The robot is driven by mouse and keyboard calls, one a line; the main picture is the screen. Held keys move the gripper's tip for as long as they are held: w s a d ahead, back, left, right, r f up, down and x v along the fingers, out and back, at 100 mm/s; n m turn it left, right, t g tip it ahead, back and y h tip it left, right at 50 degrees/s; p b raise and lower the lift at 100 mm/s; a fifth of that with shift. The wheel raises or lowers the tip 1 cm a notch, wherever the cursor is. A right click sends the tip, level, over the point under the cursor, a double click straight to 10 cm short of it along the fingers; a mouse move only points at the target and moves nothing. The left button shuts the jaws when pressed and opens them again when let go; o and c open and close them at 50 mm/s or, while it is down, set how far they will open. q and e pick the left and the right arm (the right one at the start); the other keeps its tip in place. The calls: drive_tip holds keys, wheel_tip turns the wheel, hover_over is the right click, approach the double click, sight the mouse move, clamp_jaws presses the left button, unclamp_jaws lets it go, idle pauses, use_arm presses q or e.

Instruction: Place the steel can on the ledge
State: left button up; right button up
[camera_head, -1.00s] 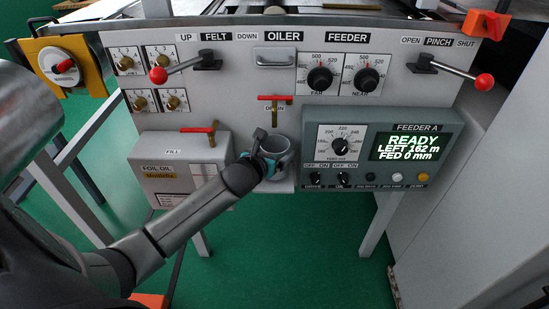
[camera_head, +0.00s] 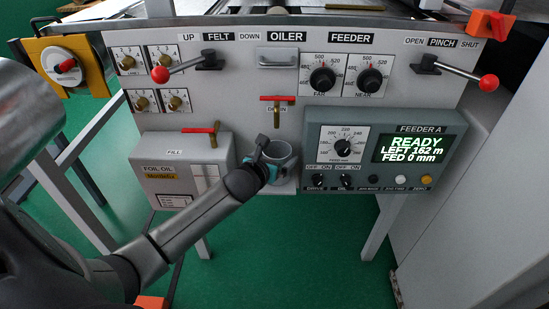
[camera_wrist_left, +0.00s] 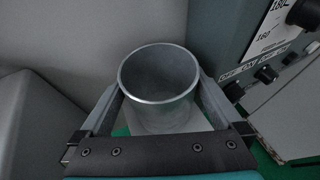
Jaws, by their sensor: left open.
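The steel can (camera_head: 280,154) is a grey, open-topped cylinder, upright below the drain tap in the head view. It stands at the small pale ledge (camera_head: 286,187) on the machine front; its base is mostly hidden by my gripper, so contact is hard to see. My left gripper (camera_head: 270,153) reaches it from the lower left. In the left wrist view the can (camera_wrist_left: 158,75) is between the two spread fingers, its round rim facing the camera. The jaws are open around it. My right gripper is not in view.
The red-handled drain tap (camera_head: 277,99) is just above the can. The feeder control box (camera_head: 385,150) is close on the right. The foil oil box (camera_head: 186,170) with its red-handled fill tap is on the left. Green floor lies below.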

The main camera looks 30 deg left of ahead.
use_arm(q)
drive_tip(key=shift+r, duration=0.2)
drive_tip(key=p+v, duration=0.4)
drive_tip(key=v, duration=0.8)
drive_tip(key=shift+p, duration=0.4)
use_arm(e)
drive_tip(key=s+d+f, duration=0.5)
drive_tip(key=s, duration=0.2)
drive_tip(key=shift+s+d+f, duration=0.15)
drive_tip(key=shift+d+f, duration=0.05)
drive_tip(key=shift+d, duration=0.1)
use_arm(q)
drive_tip(key=shift+f, duration=0.1)
